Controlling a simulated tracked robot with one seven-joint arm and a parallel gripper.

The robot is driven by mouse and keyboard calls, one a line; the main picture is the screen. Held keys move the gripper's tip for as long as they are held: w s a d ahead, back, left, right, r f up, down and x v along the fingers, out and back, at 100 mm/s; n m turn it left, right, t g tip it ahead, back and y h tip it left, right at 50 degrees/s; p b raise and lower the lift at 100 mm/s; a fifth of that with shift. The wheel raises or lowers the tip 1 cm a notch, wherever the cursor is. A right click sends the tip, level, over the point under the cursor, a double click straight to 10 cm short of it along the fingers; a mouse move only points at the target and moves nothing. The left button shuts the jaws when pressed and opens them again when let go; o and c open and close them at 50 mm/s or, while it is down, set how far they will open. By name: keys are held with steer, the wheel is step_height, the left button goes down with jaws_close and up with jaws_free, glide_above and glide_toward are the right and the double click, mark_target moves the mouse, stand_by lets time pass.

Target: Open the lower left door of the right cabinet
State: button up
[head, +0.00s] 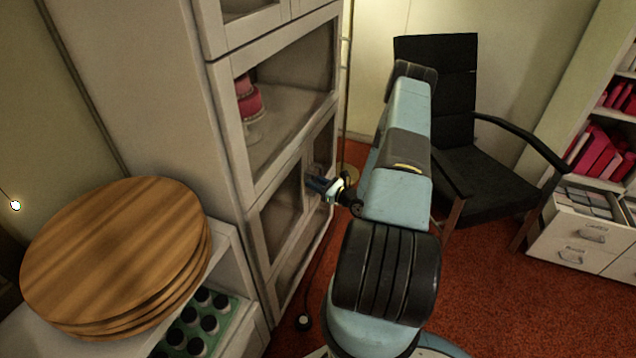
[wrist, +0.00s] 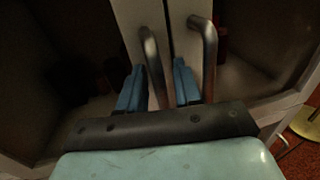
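The right cabinet (head: 225,125) is a tall pale cabinet with dark glass panels. Its lower left door (head: 268,268) appears shut, beside the lower right door (head: 331,150). In the wrist view the left door's bar handle (wrist: 152,60) and the right door's handle (wrist: 209,50) stand side by side at the middle seam. My gripper (wrist: 158,85) has blue fingers, one on each side of the left handle, with a small gap visible on the right. It looks open around that handle; contact is unclear. In the head view my gripper (head: 322,186) is at the door seam, partly hiding the handles.
A pink cake (head: 250,103) stands in the upper compartment. Wooden round boards (head: 115,250) lie stacked on a low shelf unit at left. A black chair (head: 480,180) stands right of my arm. A lamp base (head: 348,176) is just past the cabinet. Red carpet lies in front.

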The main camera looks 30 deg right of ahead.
jaws_close()
stand_by(0.4)
